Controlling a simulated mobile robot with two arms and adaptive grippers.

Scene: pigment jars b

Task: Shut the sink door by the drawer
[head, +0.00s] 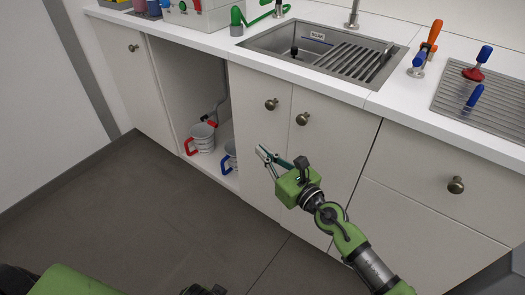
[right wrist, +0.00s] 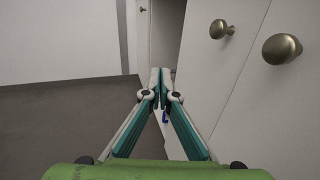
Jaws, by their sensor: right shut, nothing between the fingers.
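The sink door by the drawer (head: 328,149) is a pale panel with a round bronze knob (head: 302,118). It looks nearly flush with the front; I cannot tell if a small gap is left. Its neighbour, the other sink door (head: 259,119), has its own knob (head: 271,104). The drawer (head: 420,170) with its knob (head: 456,184) is to the right. My right gripper (head: 262,152) is shut and empty in front of the sink doors, below their knobs. Its fingertips meet in the right wrist view (right wrist: 161,75), where both knobs show at upper right. My left gripper's fingers are not seen.
Left of the sink doors is an open cupboard bay with a red-handled mug (head: 202,138) and a blue-handled mug (head: 230,157). The sink (head: 270,42) and a ribbed tray (head: 505,98) are on the white countertop. The grey floor (head: 130,210) in front is clear.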

